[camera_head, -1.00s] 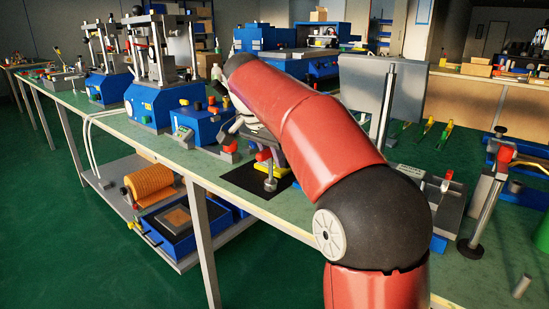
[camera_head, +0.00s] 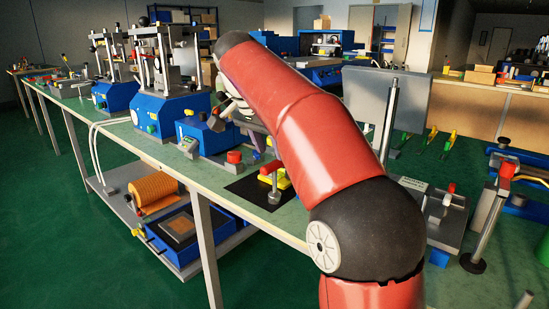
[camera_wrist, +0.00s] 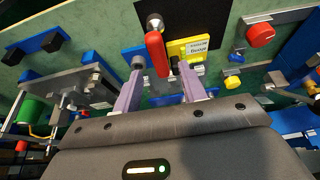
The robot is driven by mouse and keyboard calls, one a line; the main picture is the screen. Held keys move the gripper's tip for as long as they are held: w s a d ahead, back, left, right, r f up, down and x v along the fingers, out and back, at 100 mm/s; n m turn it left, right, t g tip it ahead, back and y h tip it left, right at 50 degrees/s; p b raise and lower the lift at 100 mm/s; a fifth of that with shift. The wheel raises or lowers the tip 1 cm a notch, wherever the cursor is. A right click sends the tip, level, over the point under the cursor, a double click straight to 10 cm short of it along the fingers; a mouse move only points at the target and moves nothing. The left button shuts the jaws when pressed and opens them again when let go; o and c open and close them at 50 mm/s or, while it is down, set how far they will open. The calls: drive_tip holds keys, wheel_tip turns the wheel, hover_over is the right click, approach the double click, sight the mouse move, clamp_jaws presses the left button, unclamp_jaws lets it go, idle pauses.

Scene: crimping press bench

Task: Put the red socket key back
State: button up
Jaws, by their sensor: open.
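The red socket key (camera_wrist: 155,52) shows its red handle in the wrist view, with a round metal end (camera_wrist: 155,22) beyond it over a black mat (camera_wrist: 188,14). A yellow block (camera_wrist: 190,48) with a label reading "Douille" is just right of the handle. My gripper (camera_wrist: 161,64) is open, its two purple fingers on either side of the handle with gaps visible. In the head view the key's red part (camera_head: 269,167) and the yellow block (camera_head: 281,182) sit at the black mat (camera_head: 243,188). My arm hides most of the gripper there.
A grey panel on a post (camera_head: 389,115) and a grey fixture (camera_head: 440,215) stand right of my arm. A lower shelf carries an orange coil (camera_head: 155,190).

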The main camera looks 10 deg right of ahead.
drive_tip(key=v, duration=0.4)
drive_tip(key=shift+a+r, duration=0.1)
drive_tip(key=shift+r, duration=0.25)
drive_tip(key=shift+s+r, duration=0.15)
drive_tip(key=shift+r, duration=0.05)
drive_tip(key=shift+s, duration=0.15)
drive_tip(key=s+d+f+n+t+y, duration=0.1)
drive_tip(key=s+f+n, duration=0.4)
drive_tip(key=s+f, duration=0.7)
drive_tip(key=s+d+f+n+t+y, duration=0.1)
drive_tip(key=s+f+n, duration=0.4)
drive_tip(key=s+f, duration=0.6)
drive_tip(key=s+d+y, duration=0.1)
drive_tip(key=s, duration=0.2)
drive_tip(key=shift+f+n+t+y, duration=0.4)
drive_tip(key=shift+s, duration=0.1)
